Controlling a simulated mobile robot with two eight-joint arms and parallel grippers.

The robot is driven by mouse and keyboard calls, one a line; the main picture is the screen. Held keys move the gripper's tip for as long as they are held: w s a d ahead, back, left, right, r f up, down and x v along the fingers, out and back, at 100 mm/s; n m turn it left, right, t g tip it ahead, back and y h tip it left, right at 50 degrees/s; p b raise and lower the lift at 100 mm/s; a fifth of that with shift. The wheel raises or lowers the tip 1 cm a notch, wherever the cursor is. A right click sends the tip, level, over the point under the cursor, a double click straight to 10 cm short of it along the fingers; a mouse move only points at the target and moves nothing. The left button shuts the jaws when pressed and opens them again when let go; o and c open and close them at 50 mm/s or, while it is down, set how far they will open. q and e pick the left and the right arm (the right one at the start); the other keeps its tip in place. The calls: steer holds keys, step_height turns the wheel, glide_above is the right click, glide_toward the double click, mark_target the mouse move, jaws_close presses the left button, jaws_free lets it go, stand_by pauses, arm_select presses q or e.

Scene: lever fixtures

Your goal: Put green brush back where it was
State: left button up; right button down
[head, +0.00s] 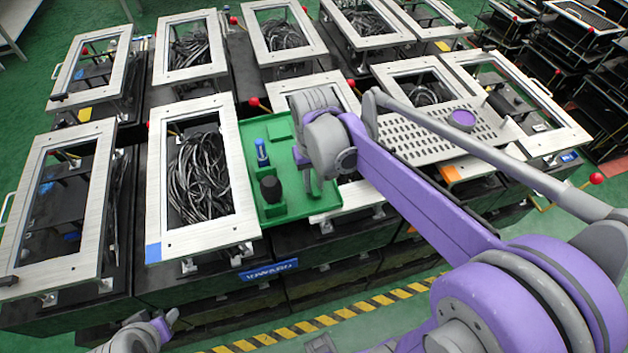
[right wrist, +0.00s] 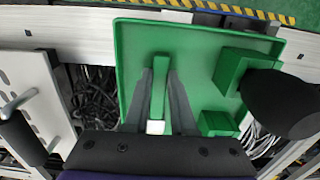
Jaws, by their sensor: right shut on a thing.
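My right gripper (right wrist: 160,100) is shut on a green brush (right wrist: 158,82) with a white end. Its two grey fingers press on either side of the brush over the green tray (right wrist: 134,62). I cannot tell whether the brush touches the tray floor.
On the tray stand a black knobbed object (head: 270,188) in a green holder and a blue object (head: 261,152). Silver frames with black cables (head: 200,175) flank the tray. A perforated plate (head: 440,130) with a purple disc lies to the right.

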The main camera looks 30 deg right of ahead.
steer(key=shift+f, duration=0.2)
steer(key=c, duration=0.7)
jaws_free()
steer(key=shift+r, duration=0.1)
steer(key=shift+c, duration=0.2)
steer(key=shift+r, duration=0.55)
step_height(320, 180, up, 11)
steer(key=p, duration=0.1)
steer(key=shift+r, duration=0.1)
